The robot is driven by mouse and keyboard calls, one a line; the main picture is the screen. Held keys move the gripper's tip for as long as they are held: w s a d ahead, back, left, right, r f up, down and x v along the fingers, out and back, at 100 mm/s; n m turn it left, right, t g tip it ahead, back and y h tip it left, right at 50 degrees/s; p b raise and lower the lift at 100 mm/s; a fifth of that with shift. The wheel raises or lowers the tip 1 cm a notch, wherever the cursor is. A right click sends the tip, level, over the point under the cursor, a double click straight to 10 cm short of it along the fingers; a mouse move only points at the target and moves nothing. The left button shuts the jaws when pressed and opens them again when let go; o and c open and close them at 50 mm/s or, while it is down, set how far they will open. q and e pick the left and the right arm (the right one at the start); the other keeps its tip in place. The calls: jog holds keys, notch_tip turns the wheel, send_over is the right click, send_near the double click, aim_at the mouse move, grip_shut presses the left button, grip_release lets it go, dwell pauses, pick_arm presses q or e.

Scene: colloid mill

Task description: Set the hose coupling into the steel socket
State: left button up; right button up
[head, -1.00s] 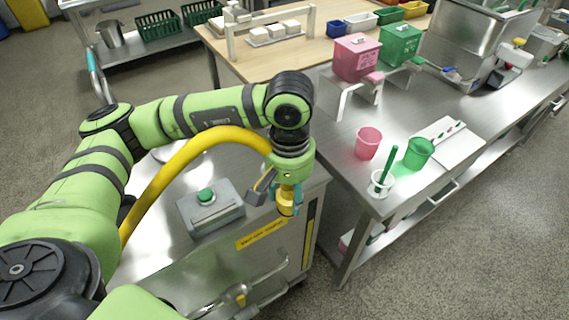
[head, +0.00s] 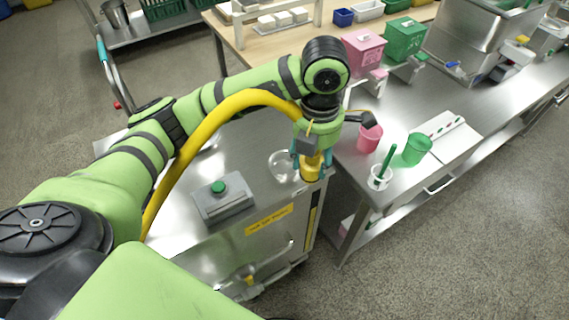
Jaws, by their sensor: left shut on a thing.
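My left gripper (head: 312,163) reaches in from the left and points down over the right part of the steel cabinet top (head: 255,150). Its blue fingertips are shut on the yellow hose coupling (head: 311,171). The yellow hose (head: 205,128) arches from the lower left along my arm to the gripper. The coupling looks roughly upright; I cannot tell whether its lower end touches anything. A round, shiny rim (head: 284,166) shows just left of the coupling; I cannot tell whether it is part of the steel socket. No socket is clearly visible. My right gripper is not in view.
A grey box with a green button (head: 222,199) stands on the cabinet, left of the coupling. On the steel table at right are a pink cup (head: 369,139), a green cup (head: 416,149), a white cup (head: 380,178) and a white board (head: 446,137).

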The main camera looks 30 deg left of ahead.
pick_arm(q)
jog(key=shift+r+n, duration=0.1)
jog(key=shift+n, duration=0.3)
jog(key=shift+w+a+f, duration=0.2)
jog(key=shift+a, duration=0.05)
jog(key=w+a+f, duration=0.2)
jog(key=a, duration=0.1)
jog(key=w+a+f+p, duration=0.1)
jog(key=w+a+f, duration=0.1)
jog(key=a, duration=0.1)
jog(key=w+a+f+p, duration=0.1)
jog(key=a+f, duration=0.1)
jog(key=a, duration=0.1)
jog(key=shift+w+f, duration=0.15)
jog(key=shift+w, duration=0.25)
notch_tip(320, 180, down, 4)
jog(key=shift+a+r+p, duration=0.15)
jog(key=shift+r+p, duration=0.05)
jog(key=shift+p, duration=0.7)
jog(key=shift+f, duration=0.3)
jog(key=shift+w, duration=0.1)
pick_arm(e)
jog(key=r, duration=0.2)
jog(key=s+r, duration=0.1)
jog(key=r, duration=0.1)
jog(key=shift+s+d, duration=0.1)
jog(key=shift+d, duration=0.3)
